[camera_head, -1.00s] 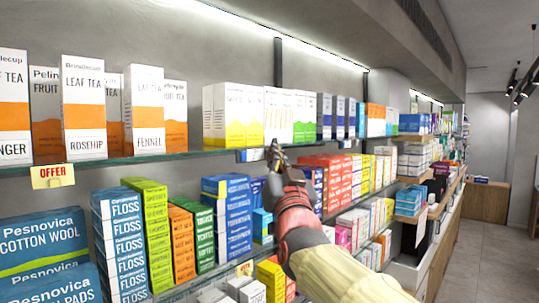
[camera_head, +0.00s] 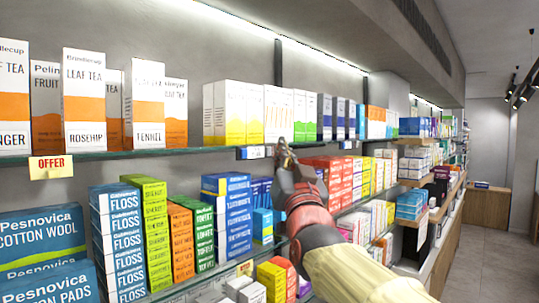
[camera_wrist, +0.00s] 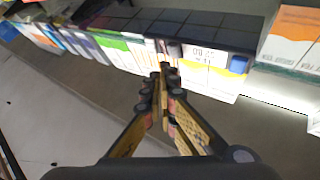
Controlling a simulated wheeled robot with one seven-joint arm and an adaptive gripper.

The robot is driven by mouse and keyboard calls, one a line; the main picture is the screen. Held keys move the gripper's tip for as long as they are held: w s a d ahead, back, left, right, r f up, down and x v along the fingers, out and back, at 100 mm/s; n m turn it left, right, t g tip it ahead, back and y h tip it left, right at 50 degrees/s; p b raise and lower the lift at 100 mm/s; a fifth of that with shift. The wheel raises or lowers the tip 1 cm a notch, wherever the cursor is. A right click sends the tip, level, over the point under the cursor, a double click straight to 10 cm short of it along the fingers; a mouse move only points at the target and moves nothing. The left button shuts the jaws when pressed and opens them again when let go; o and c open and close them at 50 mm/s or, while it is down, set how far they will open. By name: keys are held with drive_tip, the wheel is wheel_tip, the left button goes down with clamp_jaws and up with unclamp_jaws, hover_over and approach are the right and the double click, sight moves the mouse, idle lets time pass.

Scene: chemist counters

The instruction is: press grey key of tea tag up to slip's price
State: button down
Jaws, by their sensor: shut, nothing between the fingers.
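The electronic price tag (camera_head: 252,152) sits on the front edge of the upper shelf, below white-and-yellow-green boxes. In the wrist view the tag (camera_wrist: 205,53) appears upside down, with dark digits too small to read surely. Its blue key (camera_wrist: 238,64) is at the right there, and its grey key (camera_wrist: 175,50) at the other end. My gripper (camera_head: 284,147) is shut and empty at the tag's right end in the head view. In the wrist view its closed fingertips (camera_wrist: 165,68) are just short of the grey key; contact cannot be told. I cannot identify the slip.
Floss boxes (camera_head: 118,243) and other stacked cartons fill the lower shelf. More tags line the shelf edge to the right. Open floor (camera_head: 480,265) lies at right.

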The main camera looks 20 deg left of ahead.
drive_tip(key=d+b, duration=0.1)
drive_tip(key=s+d+b, duration=0.1)
drive_tip(key=d, duration=0.1)
drive_tip(key=d+b, duration=0.1)
drive_tip(key=shift+s+d+b, duration=0.15)
drive_tip(key=shift+s+b, duration=0.2)
drive_tip(key=shift+s, duration=0.05)
idle(0.5)
